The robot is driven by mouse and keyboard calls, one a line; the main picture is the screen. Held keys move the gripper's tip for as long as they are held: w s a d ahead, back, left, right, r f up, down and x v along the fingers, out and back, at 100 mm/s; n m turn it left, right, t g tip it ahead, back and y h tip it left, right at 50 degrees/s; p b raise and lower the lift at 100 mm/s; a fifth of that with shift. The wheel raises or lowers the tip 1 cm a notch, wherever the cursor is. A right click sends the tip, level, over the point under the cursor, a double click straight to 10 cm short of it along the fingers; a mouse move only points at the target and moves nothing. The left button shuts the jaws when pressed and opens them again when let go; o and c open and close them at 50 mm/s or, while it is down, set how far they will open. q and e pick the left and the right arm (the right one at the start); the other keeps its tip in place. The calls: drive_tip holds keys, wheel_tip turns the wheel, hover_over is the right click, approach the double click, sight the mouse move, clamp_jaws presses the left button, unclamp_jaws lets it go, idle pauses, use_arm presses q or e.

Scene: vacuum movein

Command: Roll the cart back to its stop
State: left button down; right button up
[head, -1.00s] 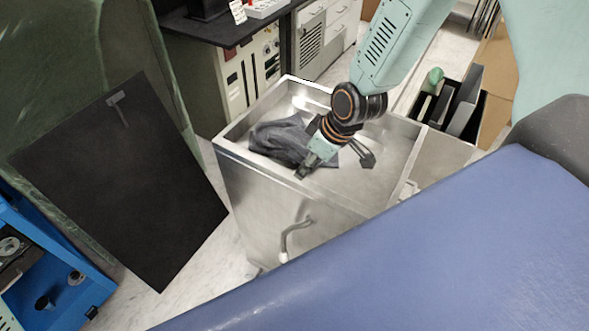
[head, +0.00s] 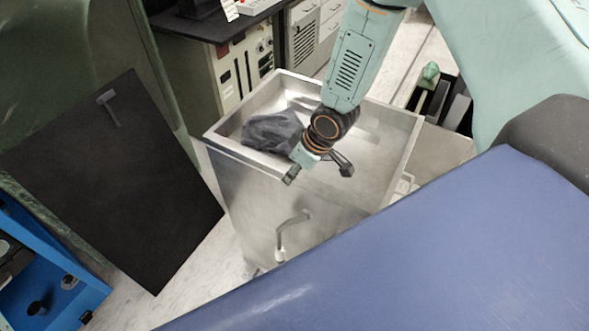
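A steel cart (head: 245,195) with an open, shallow top stands in the middle of the head view. A crumpled dark cloth (head: 268,133) lies in its back left part. A bent metal handle (head: 283,232) sticks out of the cart's near side. My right gripper (head: 318,171) comes in from the upper right, pointing down over the cart's near rim. Its fingers are apart, with nothing seen between them. One fingertip overlaps the rim in the picture; I cannot tell whether it touches. No stop for the cart can be made out. My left gripper is not in view.
A dark panel (head: 110,180) leans left of the cart, by a green curved surface (head: 60,60). A blue open unit (head: 85,292) stands at the lower left. A cabinet (head: 240,70) stands behind the cart. Black bins (head: 455,105) stand at the right. Little floor shows.

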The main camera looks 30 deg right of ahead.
drive_tip(key=shift+w+a, duration=0.1)
drive_tip(key=shift+a, duration=0.05)
drive_tip(key=shift+c, duration=0.9)
clamp_jaws()
